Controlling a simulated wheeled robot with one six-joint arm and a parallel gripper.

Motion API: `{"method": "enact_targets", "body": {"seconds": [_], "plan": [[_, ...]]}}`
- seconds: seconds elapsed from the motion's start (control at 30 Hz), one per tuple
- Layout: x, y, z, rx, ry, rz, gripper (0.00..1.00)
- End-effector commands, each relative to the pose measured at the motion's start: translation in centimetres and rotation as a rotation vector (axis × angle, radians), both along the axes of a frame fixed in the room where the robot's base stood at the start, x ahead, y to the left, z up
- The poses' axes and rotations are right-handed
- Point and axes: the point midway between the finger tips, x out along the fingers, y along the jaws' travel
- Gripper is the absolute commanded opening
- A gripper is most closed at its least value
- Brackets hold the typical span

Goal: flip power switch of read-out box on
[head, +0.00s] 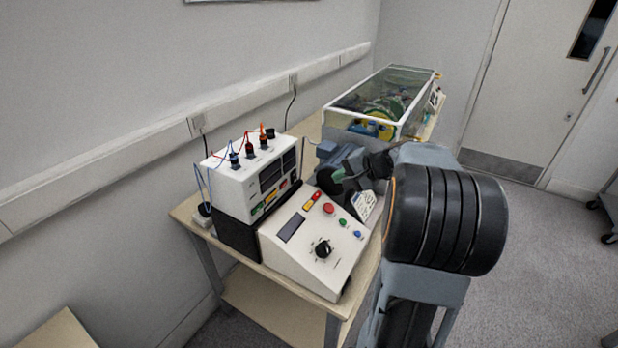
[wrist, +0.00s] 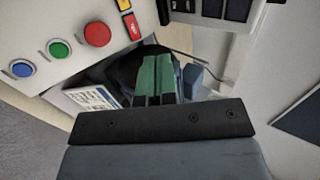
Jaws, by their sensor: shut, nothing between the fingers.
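The white read-out box (head: 234,190) stands on a black base on the bench, with dark displays and small coloured controls on its front; I cannot tell which one is the power switch. In the wrist view the dark panel (wrist: 210,8) at the top edge appears to be part of its front. My gripper (head: 338,174) is to the right of the box, above the back of the sloped console. Its green fingers (wrist: 158,78) are shut and empty in the wrist view. They look apart from the box.
The white sloped console (head: 290,258) has a black knob (head: 323,249), a red button (wrist: 97,34), a green button (wrist: 59,49) and a blue button (wrist: 22,69). A clear-covered machine (head: 350,122) stands behind. Wires and plugs rise from the box top. Open floor lies right.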

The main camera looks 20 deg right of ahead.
Motion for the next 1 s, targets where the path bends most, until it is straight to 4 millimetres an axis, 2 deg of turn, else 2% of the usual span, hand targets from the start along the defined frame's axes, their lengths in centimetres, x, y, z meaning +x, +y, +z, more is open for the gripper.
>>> {"method": "enact_targets", "body": {"seconds": [0.27, 0.7, 1.0], "plan": [[1.3, 1.0, -1.1, 0.001, 0.001, 0.002, 0.00], [6.8, 4.7, -5.7, 0.002, 0.001, 0.002, 0.00], [9.5, 6.5, -6.1, 0.000, 0.000, 0.001, 0.00]]}}
